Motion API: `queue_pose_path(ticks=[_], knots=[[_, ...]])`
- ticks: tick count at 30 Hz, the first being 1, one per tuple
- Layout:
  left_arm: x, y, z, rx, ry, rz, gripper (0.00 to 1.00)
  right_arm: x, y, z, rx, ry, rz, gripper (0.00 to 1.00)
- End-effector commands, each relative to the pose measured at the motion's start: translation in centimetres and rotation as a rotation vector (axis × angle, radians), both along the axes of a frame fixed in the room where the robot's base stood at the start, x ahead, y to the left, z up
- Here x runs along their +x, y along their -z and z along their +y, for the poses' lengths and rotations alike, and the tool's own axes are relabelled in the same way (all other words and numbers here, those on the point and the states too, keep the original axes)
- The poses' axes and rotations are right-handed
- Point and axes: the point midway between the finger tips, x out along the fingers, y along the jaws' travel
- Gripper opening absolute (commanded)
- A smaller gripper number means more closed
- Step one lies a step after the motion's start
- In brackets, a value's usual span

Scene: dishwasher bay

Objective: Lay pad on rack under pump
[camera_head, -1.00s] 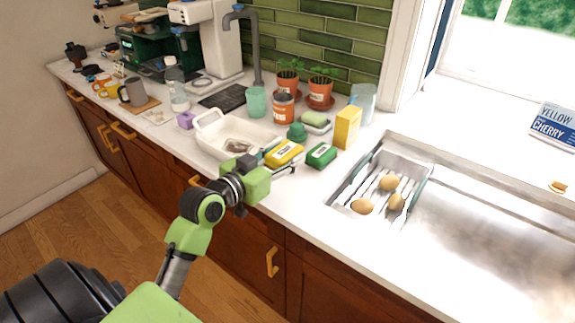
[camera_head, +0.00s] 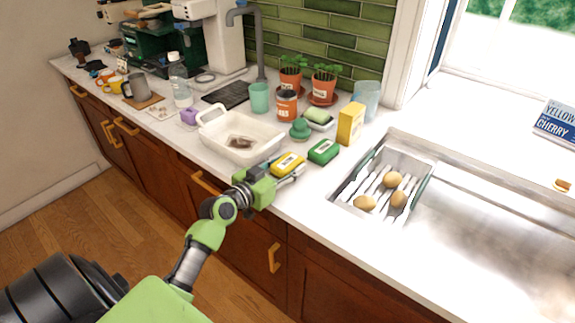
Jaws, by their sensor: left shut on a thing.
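My left gripper (camera_head: 284,177) is at the counter's front edge, shut on a yellow block with a dark label (camera_head: 288,162), perhaps a packaged pad. The gripper hides part of its near side. A dark slatted rack (camera_head: 226,95) lies flat on the counter farther back. A grey upright pipe with a bent spout (camera_head: 258,45), perhaps the pump, stands at the rack's back right. A similar green block with a label (camera_head: 323,151) lies right of the yellow one. A green-topped sponge (camera_head: 319,115) rests on a small dish behind. My right gripper is not in view.
A white tub (camera_head: 218,137) with brown contents stands between my gripper and the rack. A teal cup (camera_head: 259,97), an orange can (camera_head: 287,105) and a teal knob-like item (camera_head: 300,129) stand nearby. A sink basket (camera_head: 349,189) holds several potatoes at right.

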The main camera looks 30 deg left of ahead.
Motion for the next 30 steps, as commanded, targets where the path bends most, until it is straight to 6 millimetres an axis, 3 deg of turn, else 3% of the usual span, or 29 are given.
queue_pose_path(ticks=[4, 5, 6, 19, 23, 30], knots=[[0.0, 0.5, 0.0, 0.001, 0.000, 0.000, 0.23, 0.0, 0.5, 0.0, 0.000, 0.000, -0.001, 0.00], [0.0, 0.3, 0.0, 0.001, 0.000, 0.000, 0.50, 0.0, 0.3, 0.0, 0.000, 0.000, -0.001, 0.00], [0.0, 0.3, 0.0, 0.000, 0.000, 0.000, 0.59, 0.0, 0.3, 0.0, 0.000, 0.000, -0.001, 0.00], [0.0, -0.3, 0.0, -0.001, 0.000, 0.000, 0.59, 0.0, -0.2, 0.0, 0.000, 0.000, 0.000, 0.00], [-1.7, 0.0, 0.2, 0.002, -0.001, 0.002, 0.59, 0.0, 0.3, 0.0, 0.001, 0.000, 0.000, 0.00], [-6.5, -0.7, 0.4, 0.005, 0.003, 0.003, 0.59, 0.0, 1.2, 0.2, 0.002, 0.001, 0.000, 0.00]])
